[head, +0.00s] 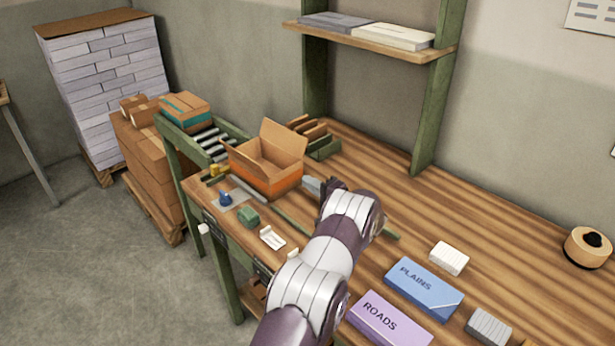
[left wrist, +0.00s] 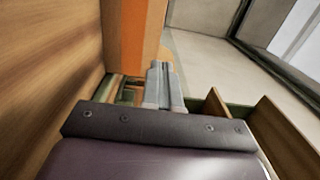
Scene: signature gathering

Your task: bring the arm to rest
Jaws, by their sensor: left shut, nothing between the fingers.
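My left arm reaches in from the bottom of the head view over the workbench (head: 490,225). Its left gripper (head: 312,186) is beside the right side of an open cardboard box (head: 263,163) with an orange band. In the left wrist view the two grey fingers of the left gripper (left wrist: 164,68) are together with nothing between them. An orange and brown surface (left wrist: 132,45) shows close behind them; I cannot tell if they touch it. My right gripper is not in view.
A blue PLAINS box (head: 424,288), a purple ROADS box (head: 388,320) and a white paper block (head: 448,258) lie right of my arm. A green block (head: 249,217) and blue item (head: 225,198) lie left. A tape roll (head: 587,246) stands far right. The bench's middle right is clear.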

